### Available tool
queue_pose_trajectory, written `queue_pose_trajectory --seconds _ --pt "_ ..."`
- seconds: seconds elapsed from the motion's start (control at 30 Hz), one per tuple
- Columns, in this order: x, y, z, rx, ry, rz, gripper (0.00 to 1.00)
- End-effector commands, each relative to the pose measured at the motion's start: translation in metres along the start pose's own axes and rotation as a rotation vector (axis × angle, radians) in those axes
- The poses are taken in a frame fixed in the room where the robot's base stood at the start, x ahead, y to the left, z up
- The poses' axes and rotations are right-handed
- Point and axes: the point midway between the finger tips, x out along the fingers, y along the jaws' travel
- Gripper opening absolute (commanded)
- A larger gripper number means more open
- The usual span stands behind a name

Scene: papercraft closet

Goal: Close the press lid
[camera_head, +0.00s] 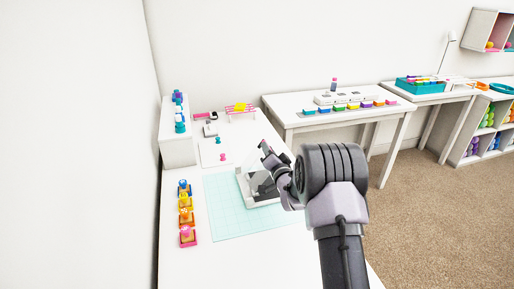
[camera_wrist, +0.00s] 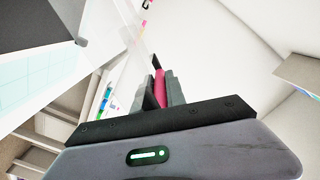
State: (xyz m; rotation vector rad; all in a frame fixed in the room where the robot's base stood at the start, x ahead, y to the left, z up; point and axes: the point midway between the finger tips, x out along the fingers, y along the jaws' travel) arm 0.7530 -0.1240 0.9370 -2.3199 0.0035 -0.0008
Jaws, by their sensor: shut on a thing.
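The press (camera_head: 243,190) stands on the pale teal mat (camera_head: 222,208), with a white frame and a dark inside. Its lid (camera_head: 256,163) looks like a pale, see-through panel and is raised at a steep tilt above the base. My gripper (camera_head: 267,150) is at the lid's upper edge, and my arm hides the press's right side. In the wrist view, my gripper's dark fingers (camera_wrist: 160,92) are shut on a pink-red bar (camera_wrist: 159,84), which seems to be the lid's handle.
Several coloured stamp-like pieces (camera_head: 186,213) line the mat's left side. A white shelf (camera_head: 178,148) with small bottles stands behind them. A second white table (camera_head: 290,110) is further back; carpet (camera_head: 430,205) lies open at right.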

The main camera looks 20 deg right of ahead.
Motion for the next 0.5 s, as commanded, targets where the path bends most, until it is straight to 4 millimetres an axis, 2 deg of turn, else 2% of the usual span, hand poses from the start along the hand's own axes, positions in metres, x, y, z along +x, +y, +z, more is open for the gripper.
queue_pose_trajectory --seconds 0.3,0.5 --pt "0.000 0.051 -0.003 0.294 0.001 0.003 0.00" --pt "0.000 0.077 0.002 0.456 0.000 0.001 0.00"
